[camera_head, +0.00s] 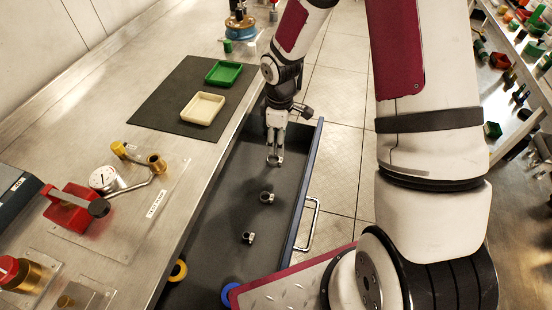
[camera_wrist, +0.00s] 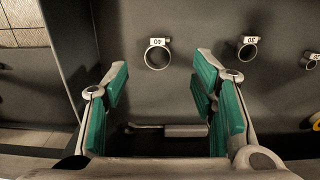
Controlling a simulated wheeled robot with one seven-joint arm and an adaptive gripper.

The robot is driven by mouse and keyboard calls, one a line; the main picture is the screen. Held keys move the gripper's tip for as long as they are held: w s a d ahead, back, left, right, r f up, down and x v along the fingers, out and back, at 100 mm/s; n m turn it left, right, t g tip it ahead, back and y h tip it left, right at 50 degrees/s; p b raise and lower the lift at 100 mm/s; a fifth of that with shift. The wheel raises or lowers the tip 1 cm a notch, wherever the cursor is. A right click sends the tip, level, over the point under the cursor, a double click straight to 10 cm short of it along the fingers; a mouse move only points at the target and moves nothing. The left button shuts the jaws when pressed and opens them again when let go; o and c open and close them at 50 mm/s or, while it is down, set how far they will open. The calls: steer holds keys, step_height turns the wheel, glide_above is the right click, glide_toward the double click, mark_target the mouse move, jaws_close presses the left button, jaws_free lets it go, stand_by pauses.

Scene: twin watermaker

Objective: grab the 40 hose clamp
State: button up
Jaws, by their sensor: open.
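The 40 hose clamp (camera_wrist: 146,60) is a metal ring with a white tag reading 40. It lies on the dark drawer floor, just beyond my open fingertips and between their lines in the wrist view. My gripper (camera_wrist: 162,80) has green finger pads spread wide, with nothing between them. In the head view my gripper (camera_head: 275,140) points down into the open drawer, and a ring clamp (camera_head: 274,162) shows at its fingertips. A second, smaller tagged clamp (camera_wrist: 241,53) lies to the right in the wrist view. A third clamp (camera_wrist: 307,64) is at the right edge.
The drawer (camera_head: 303,185) has a blue-edged front wall and a handle (camera_head: 315,222). A yellow ring (camera_head: 178,271) and a blue ring (camera_head: 229,294) lie at its near end. The steel bench (camera_head: 120,120) borders it on the left, with green and cream trays (camera_head: 223,73) (camera_head: 187,109) on a mat.

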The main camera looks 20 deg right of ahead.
mark_target(279, 161)
step_height(279, 161, down, 4)
steer(key=shift+r, duration=0.15)
steer(key=shift+w+a+f, duration=0.1)
steer(key=shift+w+f, duration=0.05)
steer(key=shift+f, duration=0.7)
steer(key=shift+w+a+f, duration=0.1)
steer(key=shift+a+f, duration=0.05)
steer(key=shift+f, duration=0.7)
steer(key=shift+w+a+f, duration=0.1)
steer(key=shift+w+f, duration=0.05)
steer(key=shift+f, duration=0.7)
steer(key=c, duration=1.1)
